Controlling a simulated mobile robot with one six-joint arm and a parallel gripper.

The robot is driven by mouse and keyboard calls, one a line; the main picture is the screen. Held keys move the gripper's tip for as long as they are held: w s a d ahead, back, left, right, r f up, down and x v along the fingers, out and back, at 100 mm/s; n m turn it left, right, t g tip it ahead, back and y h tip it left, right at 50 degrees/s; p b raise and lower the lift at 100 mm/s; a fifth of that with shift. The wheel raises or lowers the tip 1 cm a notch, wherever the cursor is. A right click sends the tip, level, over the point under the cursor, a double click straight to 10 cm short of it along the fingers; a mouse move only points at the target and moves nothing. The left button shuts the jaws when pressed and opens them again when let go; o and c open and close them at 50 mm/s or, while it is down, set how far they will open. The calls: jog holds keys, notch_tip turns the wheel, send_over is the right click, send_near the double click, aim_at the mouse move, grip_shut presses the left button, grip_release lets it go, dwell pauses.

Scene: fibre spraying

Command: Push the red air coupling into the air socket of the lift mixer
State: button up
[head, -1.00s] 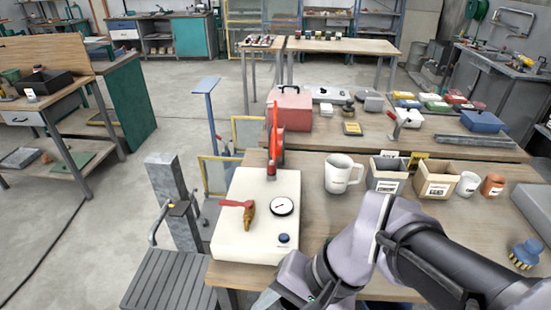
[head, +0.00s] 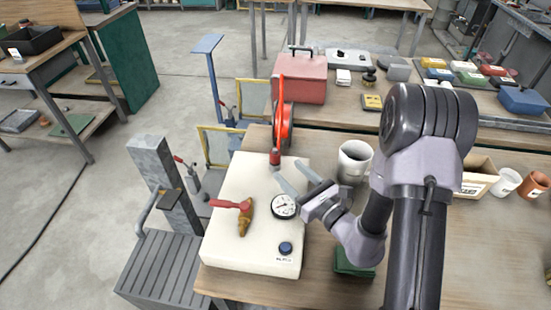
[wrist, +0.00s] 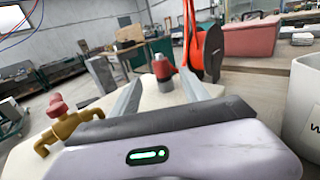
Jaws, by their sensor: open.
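The lift mixer is a cream box (head: 230,255) with a dial gauge (head: 284,206), a blue knob (head: 285,248) and a brass valve with a red handle (head: 246,214) on top. The red air coupling (head: 275,157) stands upright at the box's back edge, over a grey part; I cannot tell how deep it sits in the socket. It also shows in the wrist view (wrist: 163,68). My gripper (head: 286,169) is open and empty above the box, its fingers pointing at the coupling. In the wrist view the coupling appears beyond and between the fingertips (wrist: 162,77), apparently untouched.
A red hose loop (head: 284,128) rises behind the coupling. A white mug (head: 354,163) stands right of my gripper, and a red toolbox (head: 300,78) behind. A grey post (head: 163,185) stands left of the box. The brass valve (wrist: 62,125) is close left of my fingers.

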aim_at(278, 158)
jog(key=x, duration=0.8)
jog(key=shift+w+r+b, duration=0.1)
jog(key=shift+r+b, duration=0.15)
jog(key=shift+b, duration=0.1)
jog(key=shift+d, duration=0.1)
grip_shut()
